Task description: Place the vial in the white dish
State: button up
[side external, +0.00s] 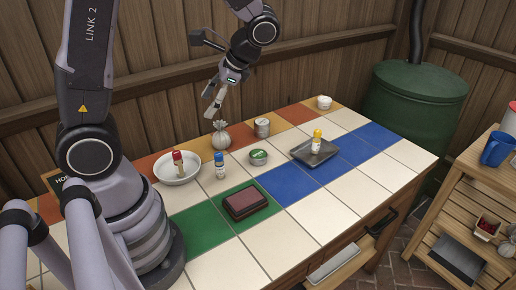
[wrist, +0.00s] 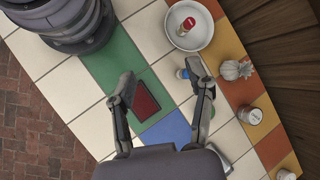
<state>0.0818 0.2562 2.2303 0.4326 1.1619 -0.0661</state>
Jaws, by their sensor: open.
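The white dish (side external: 193,177) stands at the left of the tiled table, with a red-capped vial (side external: 178,160) in it. A blue-capped vial (side external: 220,169) stands upright on the tiles just right of the dish. A yellow-capped vial (side external: 317,144) stands in a grey metal tray (side external: 301,156). My gripper (side external: 212,107) is open and empty, high above the table's back edge. In the wrist view, the dish (wrist: 205,42) and red-capped vial (wrist: 186,26) are at the top. The blue-capped vial (wrist: 183,73) shows partly beside the right finger of my gripper (wrist: 160,83).
A pale knotted bulb (side external: 220,138), a can (side external: 262,128) and a small bowl with green contents (side external: 258,158) stand near the dish. A dark red block (side external: 246,202) lies on green tiles. A white jar (side external: 324,102) stands at the far corner. The front right tiles are clear.

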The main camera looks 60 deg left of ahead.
jog(key=s+d+r+n+t+h, duration=0.3)
jog(key=s+d+r+t+h, duration=0.2)
jog(key=s+r+t, duration=0.3)
notch_tip(320, 180, up, 4)
jog(key=shift+s+d+f+t, duration=0.15)
jog(key=shift+s+d+t, duration=0.2)
jog(key=shift+t, duration=0.85)
